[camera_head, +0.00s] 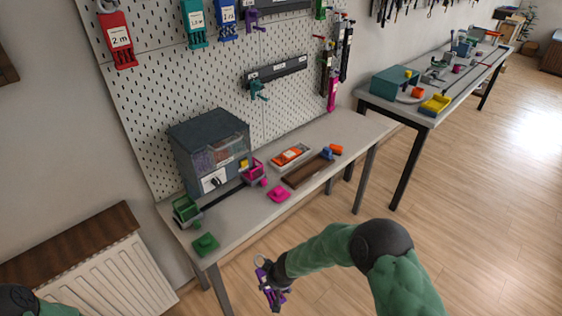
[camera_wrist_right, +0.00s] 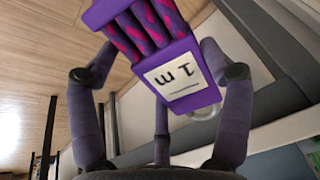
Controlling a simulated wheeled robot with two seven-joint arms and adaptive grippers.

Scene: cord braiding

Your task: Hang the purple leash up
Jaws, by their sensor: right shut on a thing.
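The purple leash (camera_wrist_right: 183,75) is a bundle of purple and pink cord in a purple holder with a white "1 m" label. My right gripper (camera_head: 268,278) is shut on it, with fingers on both sides of the holder in the right wrist view. The leash (camera_head: 275,297) is held in the air in front of the workbench, with a metal ring at its upper end. The white pegboard (camera_head: 155,85) rises behind the bench. Another purple piece (camera_head: 252,20) hangs near its top. My left gripper is out of view; only part of that arm shows at the lower left.
Red (camera_head: 118,40), teal (camera_head: 194,25) and blue (camera_head: 227,20) leashes hang along the pegboard's top. A dark rail (camera_head: 275,72) holds a teal piece (camera_head: 258,89). A grey dispenser box (camera_head: 208,150) and small trays stand on the bench (camera_head: 235,220). A radiator (camera_head: 95,280) is at left.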

